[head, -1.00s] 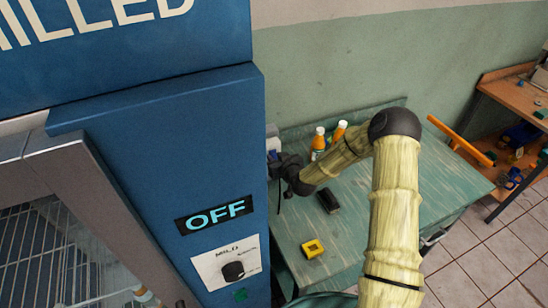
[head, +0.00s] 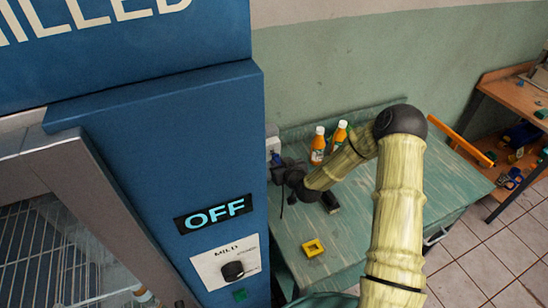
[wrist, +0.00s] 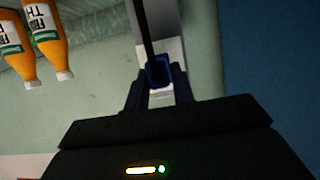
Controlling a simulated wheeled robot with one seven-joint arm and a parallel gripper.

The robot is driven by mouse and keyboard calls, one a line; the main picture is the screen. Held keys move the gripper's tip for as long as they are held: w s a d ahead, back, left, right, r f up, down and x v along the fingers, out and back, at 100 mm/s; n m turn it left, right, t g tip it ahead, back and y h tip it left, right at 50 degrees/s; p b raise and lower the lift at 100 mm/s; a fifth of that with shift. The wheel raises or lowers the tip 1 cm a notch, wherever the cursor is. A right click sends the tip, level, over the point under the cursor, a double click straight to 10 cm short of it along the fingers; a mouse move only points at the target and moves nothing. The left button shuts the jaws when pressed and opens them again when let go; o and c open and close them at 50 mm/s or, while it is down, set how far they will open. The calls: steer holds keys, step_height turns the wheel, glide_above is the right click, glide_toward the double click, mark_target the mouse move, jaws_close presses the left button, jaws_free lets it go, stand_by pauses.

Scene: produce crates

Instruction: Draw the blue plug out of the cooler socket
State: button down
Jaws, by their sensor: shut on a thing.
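The blue plug (wrist: 157,72) shows in the wrist view between my fingers, with a dark cord running up from it. My gripper (wrist: 158,85) is shut on the plug. The pale socket (wrist: 172,50) is directly behind the plug on the green wall. In the head view my gripper (head: 277,170) is beside the right edge of the blue cooler (head: 160,130), just below the white socket (head: 273,146). The plug's prongs are hidden, so I cannot tell whether it is still seated. The cooler's display reads OFF.
A green table (head: 360,235) stands below my arm. Two orange bottles (head: 318,146) stand on it near the wall, close to my wrist. The cooler side bounds the left.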

steer(key=shift+s+d, duration=0.3)
steer(key=shift+s, duration=0.5)
